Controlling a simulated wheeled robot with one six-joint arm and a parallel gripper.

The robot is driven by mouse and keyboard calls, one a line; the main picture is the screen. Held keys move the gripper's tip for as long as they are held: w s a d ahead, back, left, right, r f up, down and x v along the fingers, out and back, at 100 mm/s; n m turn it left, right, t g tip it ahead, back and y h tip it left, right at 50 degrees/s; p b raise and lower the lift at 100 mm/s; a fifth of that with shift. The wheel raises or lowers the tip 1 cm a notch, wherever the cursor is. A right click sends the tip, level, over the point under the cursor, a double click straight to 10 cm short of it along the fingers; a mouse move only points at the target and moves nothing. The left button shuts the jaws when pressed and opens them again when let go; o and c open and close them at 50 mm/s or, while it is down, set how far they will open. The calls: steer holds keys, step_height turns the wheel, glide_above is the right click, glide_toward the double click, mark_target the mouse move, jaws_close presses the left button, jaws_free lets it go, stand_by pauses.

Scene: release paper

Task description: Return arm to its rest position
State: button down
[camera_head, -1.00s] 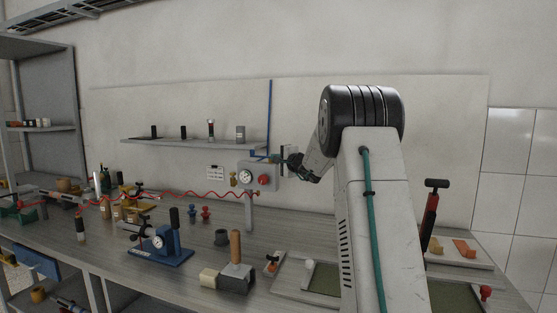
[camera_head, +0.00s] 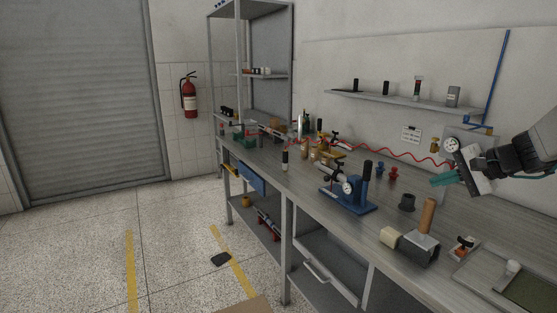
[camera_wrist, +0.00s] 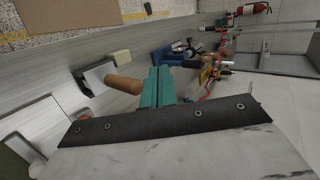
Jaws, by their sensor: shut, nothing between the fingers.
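My gripper (camera_head: 441,179) is at the right side of the head view, above the workbench (camera_head: 309,187). Its teal fingers point left and are together with nothing between them. In the wrist view the teal fingers (camera_wrist: 158,88) show beyond a dark plate, shut and empty. My forearm reaches in from the right edge of the head view. The gripper is clear of the bench items and in front of the wall, partly covering the area by the gauge box (camera_head: 452,146).
A wall shelf (camera_head: 405,101) is above. A fire extinguisher (camera_head: 189,97) hangs far left. The floor at left is mostly open.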

steer(key=s+a+f+n+g+h, duration=0.1)
steer(key=s+a, duration=0.4)
steer(key=s, duration=0.6)
steer(key=s+a+f+n+g+h, duration=0.1)
steer(key=s+a+n+g+h, duration=0.2)
steer(key=s, duration=0.9)
steer(key=s+a+f+n+g+h, duration=0.1)
steer(key=s+a+n+g+h, duration=0.1)
steer(key=s+a+n, duration=0.4)
steer(key=shift+s+a+n+g+h, duration=0.45)
steer(key=shift+s+a, duration=0.65)
steer(key=shift+s, duration=1.55)
